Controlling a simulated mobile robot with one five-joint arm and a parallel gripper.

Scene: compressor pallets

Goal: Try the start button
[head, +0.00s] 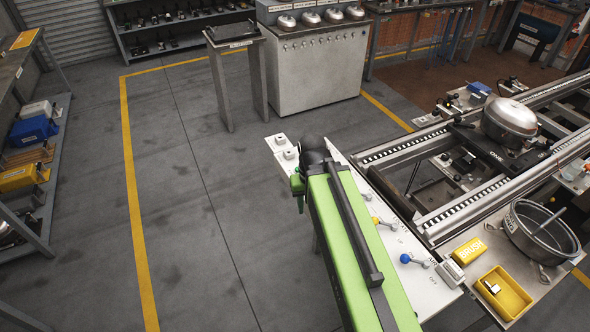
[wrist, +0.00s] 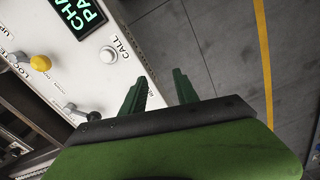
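No button labelled as the start button can be read in either view. A long white control panel (head: 415,285) runs beside the conveyor. The wrist view shows part of it, with a round white button marked CALL (wrist: 109,54) next to a lit green display (wrist: 78,14). My gripper (wrist: 158,82) has its two green fingers apart and nothing between them. In the head view my green arm hides the middle of the panel, and the fingertips are not clear.
The panel carries a yellow-knobbed lever (head: 376,221), a blue-knobbed lever (head: 405,258) and a grey box (head: 450,273). A yellow tray (head: 505,305) and a metal pot (head: 541,232) stand on the right. A compressor (head: 510,122) sits on the conveyor. The floor at left is clear.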

